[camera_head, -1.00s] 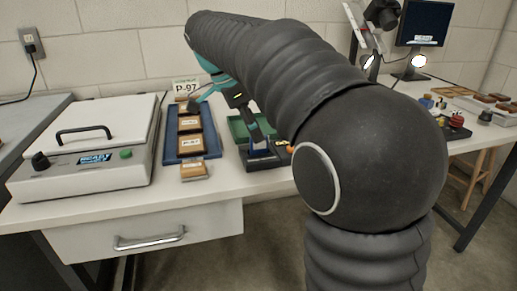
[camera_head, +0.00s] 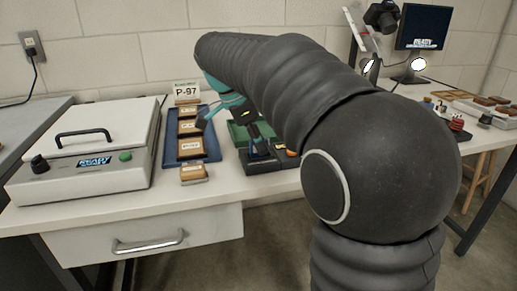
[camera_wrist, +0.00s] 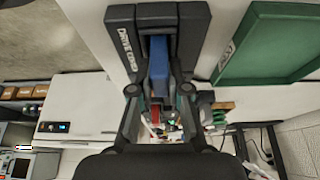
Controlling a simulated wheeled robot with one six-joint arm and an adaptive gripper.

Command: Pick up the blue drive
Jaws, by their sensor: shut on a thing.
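The blue drive (camera_wrist: 159,62) shows in the wrist view, upright between the two fingers of my gripper (camera_wrist: 159,92). My gripper is shut on it. The drive lines up with the slot of a dark dock marked DRIVE COPY (camera_wrist: 122,40); I cannot tell how deep it sits in the slot. In the head view, my gripper (camera_head: 262,143) is over the dark dock (camera_head: 272,167) on the white table, and the drive is mostly hidden by the fingers.
A green tray (camera_wrist: 255,60) lies beside the dock. A blue tray with brown boxes (camera_head: 211,147) and a P-97 sign (camera_head: 187,92) stand left of it. A white machine (camera_head: 90,150) is farther left. A monitor (camera_head: 424,27) stands back right.

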